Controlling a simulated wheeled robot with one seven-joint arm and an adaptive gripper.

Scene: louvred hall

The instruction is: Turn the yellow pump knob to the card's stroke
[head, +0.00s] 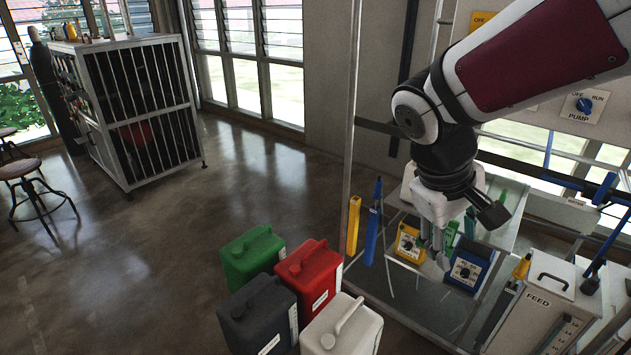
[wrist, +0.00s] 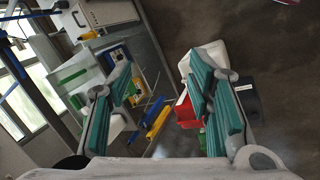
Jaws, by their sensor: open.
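The yellow pump (head: 409,243) stands on a shelf of the metal frame in the head view. Its front carries a dark dial, and the knob's setting is too small to read. A blue pump (head: 469,267) with a similar dial stands to its right. My gripper (head: 434,264) points down in front of the two pumps, between their dials in the picture, and hides part of the shelf. It is open and empty. In the wrist view its green-padded fingers (wrist: 165,85) are wide apart, and the left one partly covers the pumps. I cannot make out a stroke card.
Green (head: 252,254), red (head: 309,275), dark grey (head: 258,312) and white (head: 341,326) jugs stand at the front. A white FEED tank (head: 535,310) stands at right. Yellow (head: 353,224) and blue (head: 372,235) upright pieces hang left of the pumps.

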